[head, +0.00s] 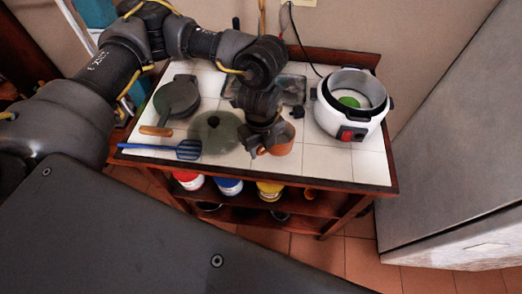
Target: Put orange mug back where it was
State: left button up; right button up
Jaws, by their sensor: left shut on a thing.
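The orange mug (283,147) is at the front middle of the white-tiled counter (340,165). My left arm reaches in from the left, and my left gripper (262,150) points down over the mug, shut on it. The gripper hides much of the mug, and I cannot tell whether its base touches the tiles. My right gripper is not in view.
A white cooker (327,119) with a green thing inside stands on the right. A green glass lid (217,134), a dark pan (177,97) and a blue slotted spatula (187,150) lie left. Jars, including a yellow one (270,189), stand below. Tiles between mug and cooker look bare.

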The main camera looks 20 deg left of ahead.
pick_arm(q)
jog(key=f, duration=0.1)
jog(key=f+p, duration=0.1)
jog(key=f, duration=0.1)
jog(key=shift+w+a+f, duration=0.1)
jog(key=shift+a, duration=0.1)
jog(key=shift+f, duration=0.2)
jog(key=shift+f, duration=0.15)
jog(key=o, duration=1.3)
jog(key=shift+c, duration=0.2)
jog(key=shift+r, duration=0.3)
notch_tip(320, 180, up, 12)
jog(key=b, duration=0.2)
jog(key=shift+f, duration=0.15)
